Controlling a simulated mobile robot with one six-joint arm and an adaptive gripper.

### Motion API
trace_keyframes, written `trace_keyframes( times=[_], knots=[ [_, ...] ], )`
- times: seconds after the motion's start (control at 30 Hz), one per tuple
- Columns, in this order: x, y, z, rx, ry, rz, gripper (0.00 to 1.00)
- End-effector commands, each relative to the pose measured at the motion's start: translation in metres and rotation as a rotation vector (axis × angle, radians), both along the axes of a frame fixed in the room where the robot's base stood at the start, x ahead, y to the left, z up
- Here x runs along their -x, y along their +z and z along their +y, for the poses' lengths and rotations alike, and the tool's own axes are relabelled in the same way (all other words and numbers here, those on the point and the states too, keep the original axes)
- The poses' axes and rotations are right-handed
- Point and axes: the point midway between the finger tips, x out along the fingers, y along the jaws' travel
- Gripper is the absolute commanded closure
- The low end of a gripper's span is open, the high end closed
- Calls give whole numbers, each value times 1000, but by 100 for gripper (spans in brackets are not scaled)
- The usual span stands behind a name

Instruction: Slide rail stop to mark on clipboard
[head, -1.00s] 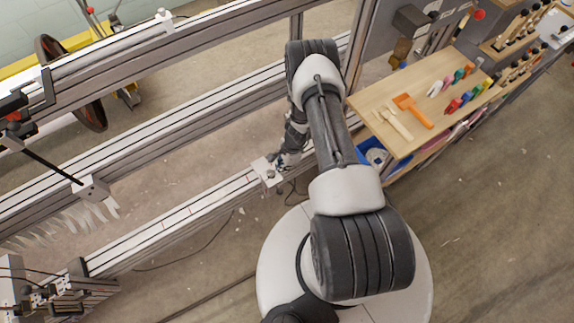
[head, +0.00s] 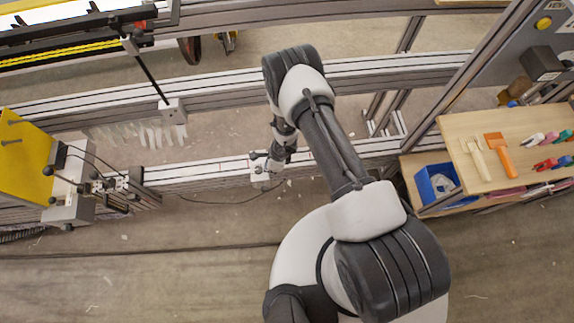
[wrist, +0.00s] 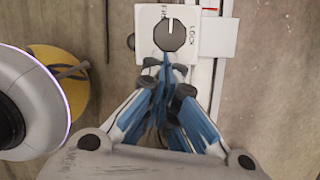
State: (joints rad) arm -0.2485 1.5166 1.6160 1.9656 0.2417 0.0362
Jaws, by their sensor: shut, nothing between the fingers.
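The rail stop (wrist: 150,50) is a white block with a round black knob (wrist: 170,35) marked FREE and LOCK; the knob's white line points up in the wrist view. In the head view the rail stop (head: 261,179) sits on the lower rail (head: 205,170). My gripper (wrist: 166,66) is shut and empty, its blue-padded fingers together at the knob's near edge; I cannot tell whether they touch it. In the head view my gripper (head: 275,164) is just above the stop, partly hidden by its own links. Small red marks show on the rail. I cannot make out a clipboard.
A clamp-like fixture (head: 110,188) and yellow panel (head: 22,150) are at left. Open floor lies in front.

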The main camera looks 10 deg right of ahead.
Motion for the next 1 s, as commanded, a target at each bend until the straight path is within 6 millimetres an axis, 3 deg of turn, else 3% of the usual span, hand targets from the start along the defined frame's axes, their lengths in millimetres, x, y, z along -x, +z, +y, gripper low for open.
trace_keyframes(
  times=[0.23, 0.73, 0.87, 1.0],
  knots=[
    [0, 0, 21, 0, 1, -1, 100],
    [-1, 3, 21, -1, 0, -2, 100],
    [-4, 19, 16, -1, -1, -2, 100],
    [-9, 47, 5, 0, 0, -2, 100]
  ],
)
